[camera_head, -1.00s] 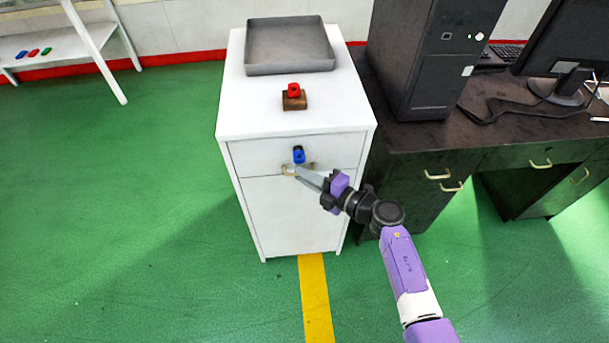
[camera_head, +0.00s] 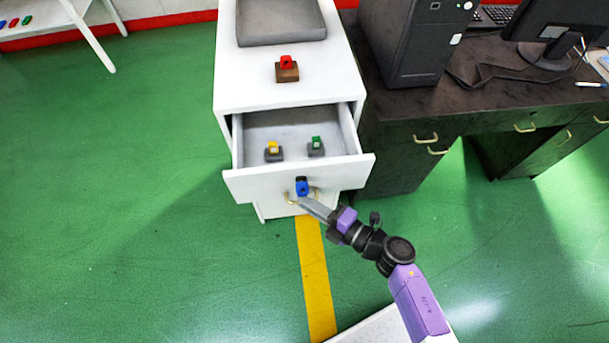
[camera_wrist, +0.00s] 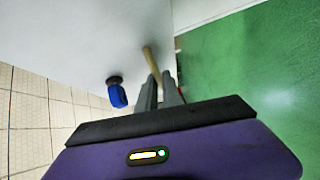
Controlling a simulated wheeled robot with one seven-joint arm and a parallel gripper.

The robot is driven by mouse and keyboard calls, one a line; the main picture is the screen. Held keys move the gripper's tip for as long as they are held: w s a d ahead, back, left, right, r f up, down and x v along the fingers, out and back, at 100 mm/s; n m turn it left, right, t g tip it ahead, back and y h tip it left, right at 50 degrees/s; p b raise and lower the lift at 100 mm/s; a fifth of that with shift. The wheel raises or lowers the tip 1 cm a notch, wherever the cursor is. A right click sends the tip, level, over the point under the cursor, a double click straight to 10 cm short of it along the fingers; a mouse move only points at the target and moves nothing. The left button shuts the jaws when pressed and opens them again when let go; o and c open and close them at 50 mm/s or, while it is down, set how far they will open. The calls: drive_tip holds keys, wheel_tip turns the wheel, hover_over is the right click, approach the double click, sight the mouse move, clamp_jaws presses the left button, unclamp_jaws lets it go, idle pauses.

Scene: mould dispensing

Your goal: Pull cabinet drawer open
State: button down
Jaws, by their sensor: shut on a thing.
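The white cabinet (camera_head: 280,98) stands upright with its top drawer (camera_head: 240,185) pulled out. A yellow piece (camera_head: 273,148) and a green piece (camera_head: 316,143), each on a grey block, sit inside the drawer. A blue piece (camera_head: 302,187) is on the drawer front, and it also shows in the wrist view (camera_wrist: 118,96). My gripper (camera_head: 302,203) is at the brass handle (camera_head: 289,198) below the blue piece. In the wrist view its fingers (camera_wrist: 160,92) are shut on the handle (camera_wrist: 151,62), and they hide part of it.
A grey tray (camera_head: 282,42) and a red piece (camera_head: 286,63) on a brown block (camera_head: 287,74) are on the cabinet top. A dark desk (camera_head: 398,121) with a computer tower (camera_head: 408,45) stands close on the right. The green floor (camera_head: 130,200) at left is clear.

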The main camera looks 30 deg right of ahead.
drive_tip(key=shift+s+a, duration=0.25)
drive_tip(key=shift+s, duration=0.6)
drive_tip(key=shift+s+a, duration=0.3)
drive_tip(key=shift+s, duration=0.5)
drive_tip(key=shift+s+a, duration=0.25)
drive_tip(key=shift+s, duration=0.6)
drive_tip(key=c, duration=1.5)
unclamp_jaws()
drive_tip(key=shift+b+v, duration=0.4)
drive_tip(key=shift+v, duration=3.5)
drive_tip(key=shift+f, duration=0.1)
